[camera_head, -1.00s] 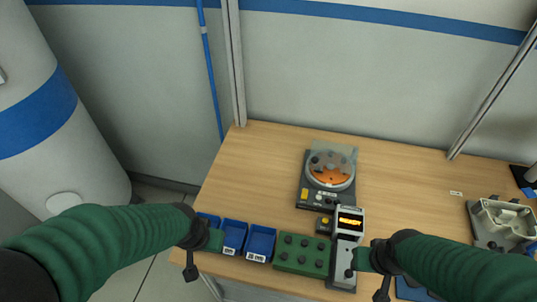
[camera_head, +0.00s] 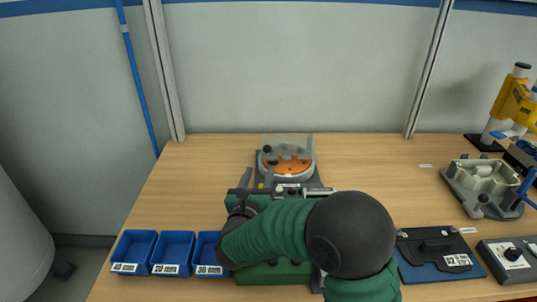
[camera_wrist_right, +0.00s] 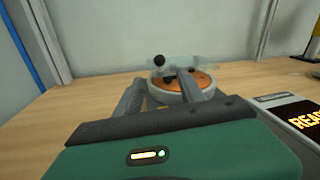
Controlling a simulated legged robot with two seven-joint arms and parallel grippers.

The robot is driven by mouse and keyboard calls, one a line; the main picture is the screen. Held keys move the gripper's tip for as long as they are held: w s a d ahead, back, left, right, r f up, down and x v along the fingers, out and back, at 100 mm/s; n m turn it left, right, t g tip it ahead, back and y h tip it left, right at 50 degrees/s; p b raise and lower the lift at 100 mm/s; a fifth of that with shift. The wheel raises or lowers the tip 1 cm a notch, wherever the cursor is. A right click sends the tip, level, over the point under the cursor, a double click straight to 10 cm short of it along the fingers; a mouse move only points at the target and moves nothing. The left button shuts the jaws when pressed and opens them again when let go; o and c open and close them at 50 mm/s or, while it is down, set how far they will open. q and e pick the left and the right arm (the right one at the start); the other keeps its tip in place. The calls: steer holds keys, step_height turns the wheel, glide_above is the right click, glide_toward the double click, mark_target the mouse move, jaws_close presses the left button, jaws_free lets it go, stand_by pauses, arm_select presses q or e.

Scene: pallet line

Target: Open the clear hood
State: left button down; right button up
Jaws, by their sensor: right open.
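The clear hood (camera_head: 287,141) is a see-through cover on a round grey device with an orange disc (camera_head: 286,163), at the middle back of the bench. In the right wrist view the hood (camera_wrist_right: 190,64) shows as a pale sheet above the orange disc (camera_wrist_right: 195,80), with a dark round knob (camera_wrist_right: 158,60) at its left. I cannot tell how far the hood is raised. My right gripper (camera_head: 275,178) is open and empty, just in front of the device. In the right wrist view its fingers (camera_wrist_right: 163,92) point toward the device. My left gripper is out of view.
Blue bins (camera_head: 172,252) stand at the front left. A dark plate on a blue mat (camera_head: 437,250) and a metal fixture (camera_head: 490,182) are at right. The bench left of the device is clear.

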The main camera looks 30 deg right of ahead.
mark_target(287, 143)
steer(key=x, duration=1.5)
steer(key=shift+w+d, duration=0.15)
steer(key=shift+c, duration=0.5)
jaws_close()
